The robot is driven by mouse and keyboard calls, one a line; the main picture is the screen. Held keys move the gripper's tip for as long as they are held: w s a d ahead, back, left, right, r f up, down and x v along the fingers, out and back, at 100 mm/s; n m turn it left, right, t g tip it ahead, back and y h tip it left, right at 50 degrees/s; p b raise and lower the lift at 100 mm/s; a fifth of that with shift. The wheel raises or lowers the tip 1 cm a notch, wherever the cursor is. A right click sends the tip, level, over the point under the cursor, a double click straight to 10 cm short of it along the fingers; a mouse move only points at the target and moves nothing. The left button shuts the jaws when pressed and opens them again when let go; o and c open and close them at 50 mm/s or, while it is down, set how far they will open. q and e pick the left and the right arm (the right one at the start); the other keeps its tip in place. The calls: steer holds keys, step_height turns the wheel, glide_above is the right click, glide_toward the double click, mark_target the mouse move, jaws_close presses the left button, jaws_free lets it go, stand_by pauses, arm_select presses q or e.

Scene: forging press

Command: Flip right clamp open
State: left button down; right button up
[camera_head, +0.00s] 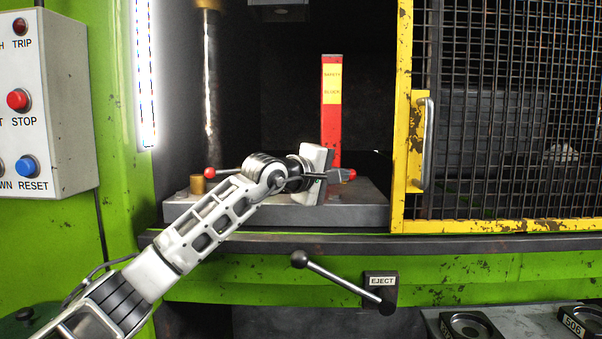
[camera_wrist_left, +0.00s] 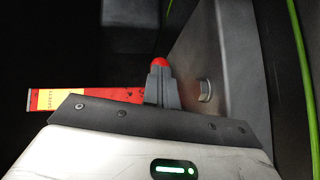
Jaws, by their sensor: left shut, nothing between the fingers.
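The right clamp shows as a red knob (camera_head: 351,174) just past my left gripper's fingertips, low over the right part of the grey press bed (camera_head: 372,210). The red knob also shows in the left wrist view (camera_wrist_left: 160,61), right at the fingertips. My left gripper (camera_head: 340,174) is shut with nothing between its fingers; it also shows in the left wrist view (camera_wrist_left: 162,88). I cannot tell whether the fingertips touch the knob. The rest of the right clamp is hidden behind my gripper. The left clamp's red knob (camera_head: 210,172) is on the bed's left side.
A red safety block (camera_head: 331,125) stands upright behind my gripper. A yellow mesh gate (camera_head: 401,150) with a handle bounds the opening on the right. The eject lever (camera_head: 335,277) sticks out below the bed. A button panel (camera_head: 50,100) is at far left.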

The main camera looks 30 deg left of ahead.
arm_select(q)
steer(key=shift+w+d+r, duration=0.1)
steer(key=shift+w+d, duration=0.1)
steer(key=shift+w, duration=0.3)
steer(key=shift+w+r, duration=0.1)
steer(key=shift+r, duration=0.05)
arm_select(e)
steer(key=shift+s+d+r, duration=0.1)
steer(key=shift+r, duration=0.1)
arm_select(q)
steer(key=shift+a+r, duration=0.15)
steer(key=shift+r, duration=0.15)
arm_select(e)
steer(key=shift+s, duration=0.15)
